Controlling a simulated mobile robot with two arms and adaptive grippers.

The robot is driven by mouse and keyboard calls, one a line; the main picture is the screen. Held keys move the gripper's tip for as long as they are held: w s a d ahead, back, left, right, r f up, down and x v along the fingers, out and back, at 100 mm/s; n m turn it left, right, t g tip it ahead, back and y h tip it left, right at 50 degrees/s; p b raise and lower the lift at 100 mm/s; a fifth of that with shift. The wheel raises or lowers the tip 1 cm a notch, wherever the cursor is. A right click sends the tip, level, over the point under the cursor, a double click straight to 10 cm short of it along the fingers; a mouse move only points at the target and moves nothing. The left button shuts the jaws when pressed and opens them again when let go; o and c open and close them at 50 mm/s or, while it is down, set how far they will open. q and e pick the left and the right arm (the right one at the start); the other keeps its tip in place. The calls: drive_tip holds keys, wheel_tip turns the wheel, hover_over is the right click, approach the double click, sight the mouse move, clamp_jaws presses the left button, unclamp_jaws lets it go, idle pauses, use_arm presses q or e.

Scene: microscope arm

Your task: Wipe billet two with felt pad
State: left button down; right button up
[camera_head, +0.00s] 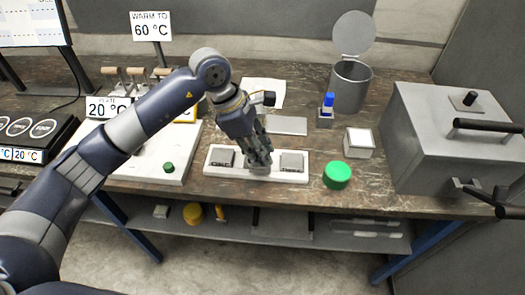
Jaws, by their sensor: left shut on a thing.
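My left gripper (260,166) points down over the middle of a white tray (240,174). It is shut on a small grey piece at its fingertips, which seems to be the felt pad; the fingers hide most of it. One grey billet (220,158) lies at the tray's left end and another grey billet (293,161) at its right end, both with dark markings too small to read. The middle of the tray, where another billet may lie, is covered by the gripper. Whether the held piece touches anything there cannot be told. My right gripper is not in view.
A green round piece (337,175) lies right of the tray, with a white-topped box (359,142) behind it. A grey metal box with black handles (440,130) fills the right.

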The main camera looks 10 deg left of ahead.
use_arm(q)
wheel_tip(320, 180, up, 2)
drive_tip(key=shift+r, duration=0.25)
drive_tip(key=shift+w+r+p, duration=0.25)
drive_tip(key=shift+r+p, duration=0.05)
drive_tip(key=shift+r, duration=0.15)
drive_tip(key=shift+w+r+p, duration=0.2)
drive_tip(key=shift+r+p, duration=0.1)
drive_tip(key=shift+r, duration=0.15)
drive_tip(key=shift+s+r+p, duration=0.2)
drive_tip(key=shift+r+p, duration=0.25)
drive_tip(key=shift+r, duration=1.25)
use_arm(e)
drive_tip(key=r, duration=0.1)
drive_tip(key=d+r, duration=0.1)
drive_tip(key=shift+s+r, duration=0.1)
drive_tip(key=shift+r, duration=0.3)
